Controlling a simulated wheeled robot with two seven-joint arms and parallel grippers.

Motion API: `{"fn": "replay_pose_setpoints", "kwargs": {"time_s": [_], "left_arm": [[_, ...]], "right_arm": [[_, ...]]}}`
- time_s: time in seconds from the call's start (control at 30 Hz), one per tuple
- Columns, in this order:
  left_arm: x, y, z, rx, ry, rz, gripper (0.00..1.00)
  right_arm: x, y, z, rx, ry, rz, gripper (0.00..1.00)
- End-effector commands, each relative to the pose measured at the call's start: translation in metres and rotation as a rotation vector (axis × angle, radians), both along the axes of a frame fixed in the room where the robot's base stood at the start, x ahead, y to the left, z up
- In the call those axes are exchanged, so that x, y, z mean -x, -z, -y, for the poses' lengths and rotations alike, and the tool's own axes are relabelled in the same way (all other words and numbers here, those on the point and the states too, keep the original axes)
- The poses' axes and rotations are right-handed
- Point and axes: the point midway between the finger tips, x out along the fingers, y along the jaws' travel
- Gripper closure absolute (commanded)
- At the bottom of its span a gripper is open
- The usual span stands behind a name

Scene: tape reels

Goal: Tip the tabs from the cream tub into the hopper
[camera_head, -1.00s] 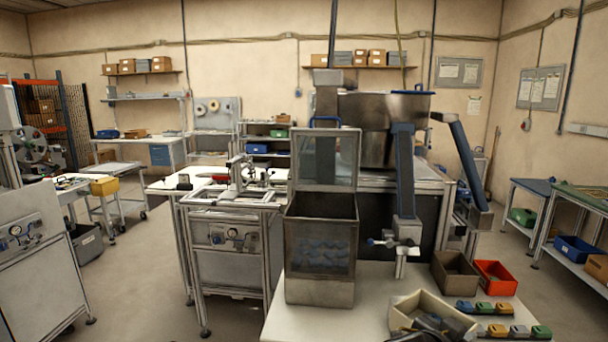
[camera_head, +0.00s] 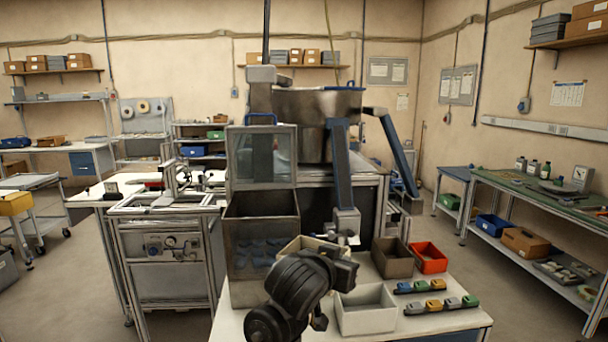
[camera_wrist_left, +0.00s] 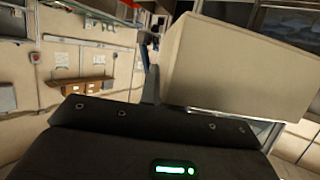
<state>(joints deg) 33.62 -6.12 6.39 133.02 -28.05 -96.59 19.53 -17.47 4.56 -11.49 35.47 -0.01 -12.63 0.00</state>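The tabs inside the tub cannot be seen. The hopper (camera_head: 232,287) is a grey metal box with its framed clear lid (camera_head: 262,157) raised at the back. Blue-grey pieces show behind its front window. My right gripper is out of view.
A pale grey-white tub (camera_head: 366,318) stands on the table right of my left arm. Behind it are a brown bin (camera_head: 392,262) and a red bin (camera_head: 429,262). Several coloured blocks (camera_head: 436,306) lie at the right.

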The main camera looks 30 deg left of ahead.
Motion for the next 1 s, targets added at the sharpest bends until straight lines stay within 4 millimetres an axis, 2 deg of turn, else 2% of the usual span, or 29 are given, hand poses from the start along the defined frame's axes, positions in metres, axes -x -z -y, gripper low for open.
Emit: {"fn": "replay_pose_setpoints", "kwargs": {"time_s": [0.03, 0.17, 0.3, 0.4, 0.5, 0.6, 0.73, 1.0], "left_arm": [[-0.011, -0.017, -0.005, 0.003, -0.009, 0.007, 1.0], [-0.036, -0.059, -0.025, -0.002, -0.04, 0.004, 1.0], [-0.063, -0.104, -0.053, -0.007, -0.086, 0.002, 1.0], [-0.079, -0.134, -0.077, -0.007, -0.125, 0.0, 1.0], [-0.093, -0.154, -0.103, -0.004, -0.169, -0.003, 1.0], [-0.105, -0.163, -0.128, -0.002, -0.208, -0.005, 1.0], [-0.118, -0.159, -0.15, 0.001, -0.236, -0.007, 1.0], [-0.127, -0.146, -0.163, 0.002, -0.237, -0.002, 1.0]], "right_arm": [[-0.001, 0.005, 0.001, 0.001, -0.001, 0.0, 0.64], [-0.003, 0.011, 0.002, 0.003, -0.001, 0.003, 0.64], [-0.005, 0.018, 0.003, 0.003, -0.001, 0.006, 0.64], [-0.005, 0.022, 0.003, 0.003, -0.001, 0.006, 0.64], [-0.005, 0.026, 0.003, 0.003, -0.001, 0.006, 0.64], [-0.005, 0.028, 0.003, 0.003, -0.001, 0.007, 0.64], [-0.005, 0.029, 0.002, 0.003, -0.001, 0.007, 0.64], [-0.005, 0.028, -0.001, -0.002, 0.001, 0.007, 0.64]]}}
